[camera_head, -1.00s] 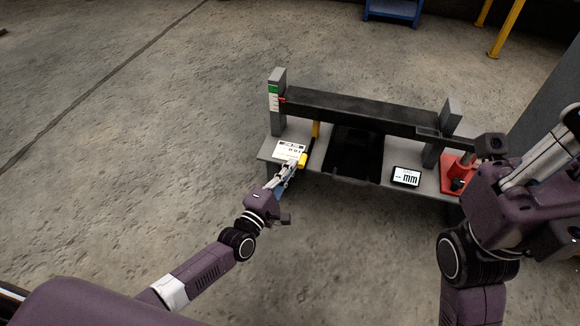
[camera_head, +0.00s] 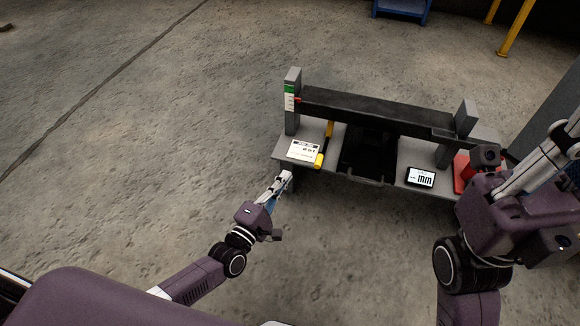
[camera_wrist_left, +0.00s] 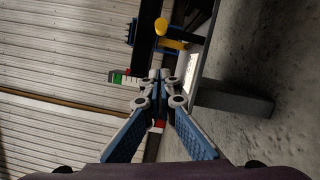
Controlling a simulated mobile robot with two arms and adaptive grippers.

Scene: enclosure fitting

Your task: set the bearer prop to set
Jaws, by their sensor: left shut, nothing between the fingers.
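The bearer prop looks to be the yellow-ended lever (camera_head: 320,160) on the bench, beside the left post and below the dark beam (camera_head: 380,111). Its yellow knob shows in the left wrist view (camera_wrist_left: 161,26), ahead of my fingers. My left gripper (camera_head: 285,178) is shut and empty, just off the bench's front edge and apart from the lever. It also shows shut in the left wrist view (camera_wrist_left: 160,84). My right arm is at the right of the head view, but its fingertips are not seen.
The grey bench (camera_head: 400,184) carries a white printed card (camera_head: 304,150), a black tray (camera_head: 366,160) and a display reading mm (camera_head: 421,177). A red object (camera_head: 462,172) is at its right end, partly behind my right arm.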

